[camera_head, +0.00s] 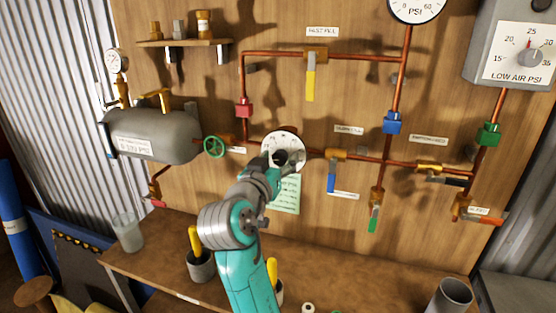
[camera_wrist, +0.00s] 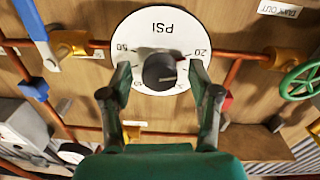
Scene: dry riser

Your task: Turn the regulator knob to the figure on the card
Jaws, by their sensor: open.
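The regulator knob is a round black knob (camera_wrist: 160,71) at the middle of a white PSI dial (camera_wrist: 148,26), which appears upside down in the wrist view. The dial also shows in the head view (camera_head: 288,138), partly covered by my gripper. My gripper (camera_wrist: 161,78) is open, with one finger on each side of the knob; whether they touch it cannot be told. In the head view my gripper (camera_head: 283,158) is in front of the dial. Which figure the knob marks is unclear. A pale green card (camera_head: 288,194) hangs below the dial, partly behind my arm; its writing is too small to read.
Copper pipes cross the board around the dial. A green valve wheel (camera_head: 214,147) and grey tank (camera_head: 155,136) are to the left, a blue-handled valve (camera_head: 332,178) to the right. A LOW AIR PSI box (camera_head: 522,50) is at upper right. Cups stand on the bench below.

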